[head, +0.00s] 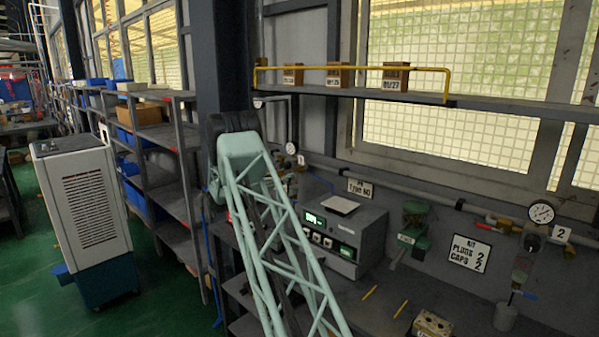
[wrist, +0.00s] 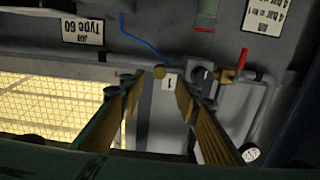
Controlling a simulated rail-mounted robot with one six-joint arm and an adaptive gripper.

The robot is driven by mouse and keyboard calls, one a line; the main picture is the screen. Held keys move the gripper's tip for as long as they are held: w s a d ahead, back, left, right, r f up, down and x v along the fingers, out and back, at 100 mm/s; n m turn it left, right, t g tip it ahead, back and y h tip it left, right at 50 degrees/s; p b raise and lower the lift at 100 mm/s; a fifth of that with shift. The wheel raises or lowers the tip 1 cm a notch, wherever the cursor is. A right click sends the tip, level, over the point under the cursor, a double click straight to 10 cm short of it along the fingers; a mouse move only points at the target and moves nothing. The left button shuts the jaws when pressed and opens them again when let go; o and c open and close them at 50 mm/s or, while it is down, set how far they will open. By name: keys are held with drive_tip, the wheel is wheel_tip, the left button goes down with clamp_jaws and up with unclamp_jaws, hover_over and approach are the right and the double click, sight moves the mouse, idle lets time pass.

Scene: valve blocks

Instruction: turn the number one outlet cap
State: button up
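In the wrist view, which appears upside down, a small round brass cap (wrist: 159,71) sits on the wall pipe, beside a white plate with a 1 (wrist: 168,83). I take it to be the number one outlet cap. A brass valve (wrist: 226,76) with a red lever (wrist: 243,58) is to its right. My gripper (wrist: 158,86) is open, its two fingers on either side of the cap and plate in the picture. The fingers look empty; whether they touch the cap cannot be told. In the head view the number one plate (head: 301,160) shows beside my arm, and my gripper is not seen.
A gauge (wrist: 251,154) and a blue hose (wrist: 143,42) are near the outlet. In the head view a grey control box (head: 335,236) stands on the bench, below a shelf (head: 490,112) with a yellow rail. The number two outlet's gauge (head: 541,213) is at right.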

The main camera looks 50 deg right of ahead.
sight(298, 171)
drive_tip(key=d, duration=0.6)
drive_tip(key=s+d+p, duration=0.1)
drive_tip(key=d, duration=0.3)
drive_tip(key=shift+s, duration=0.1)
drive_tip(key=c, duration=0.9)
